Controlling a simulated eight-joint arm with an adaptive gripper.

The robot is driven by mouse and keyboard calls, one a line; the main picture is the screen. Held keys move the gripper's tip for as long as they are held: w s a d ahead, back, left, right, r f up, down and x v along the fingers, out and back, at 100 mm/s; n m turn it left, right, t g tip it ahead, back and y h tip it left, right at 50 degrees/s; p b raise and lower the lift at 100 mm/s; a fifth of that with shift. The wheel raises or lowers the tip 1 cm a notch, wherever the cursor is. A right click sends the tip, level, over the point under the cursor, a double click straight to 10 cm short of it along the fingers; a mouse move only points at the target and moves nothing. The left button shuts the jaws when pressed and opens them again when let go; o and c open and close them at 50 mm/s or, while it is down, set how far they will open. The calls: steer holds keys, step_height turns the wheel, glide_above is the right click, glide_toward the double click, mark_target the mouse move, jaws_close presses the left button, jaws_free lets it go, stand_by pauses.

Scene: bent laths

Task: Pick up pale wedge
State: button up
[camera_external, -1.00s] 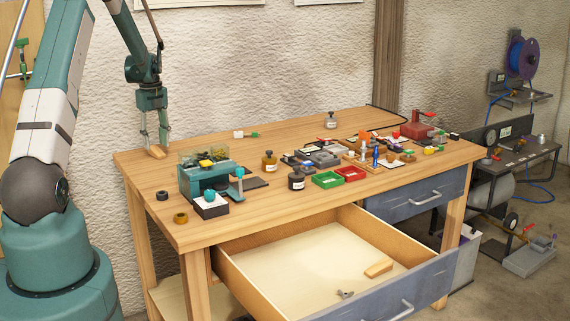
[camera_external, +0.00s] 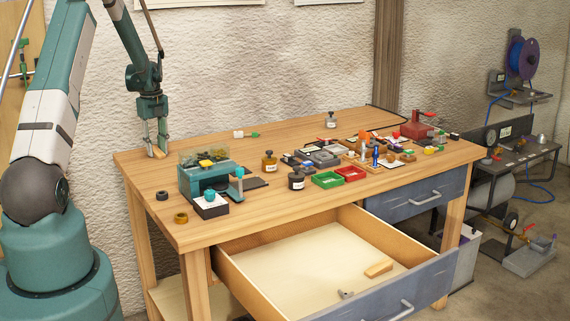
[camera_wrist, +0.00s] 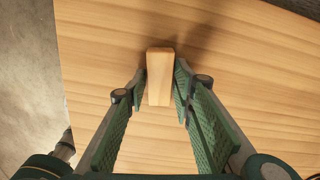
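The pale wedge (camera_wrist: 160,77) is a light wooden block lying on the bench top near its far left corner. It also shows small and partly hidden by the fingers in the external view (camera_external: 158,153). My gripper (camera_wrist: 159,88) is open, with its green-padded fingers on either side of the wedge. A narrow gap shows at the left finger; the right finger is very close to the wedge, and I cannot tell if it touches. In the external view my gripper (camera_external: 156,148) is down at the bench top.
A teal machine (camera_external: 207,178) stands right of my gripper, with dark bottles and small red and green trays (camera_external: 351,174) beyond. The open drawer (camera_external: 300,262) holds another pale block (camera_external: 378,268). The bench edge is close on the left. The wood around the wedge is clear.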

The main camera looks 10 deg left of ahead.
mark_target(156, 150)
steer(key=c, duration=0.4)
steer(key=shift+r, duration=0.1)
steer(key=shift+r, duration=4.9)
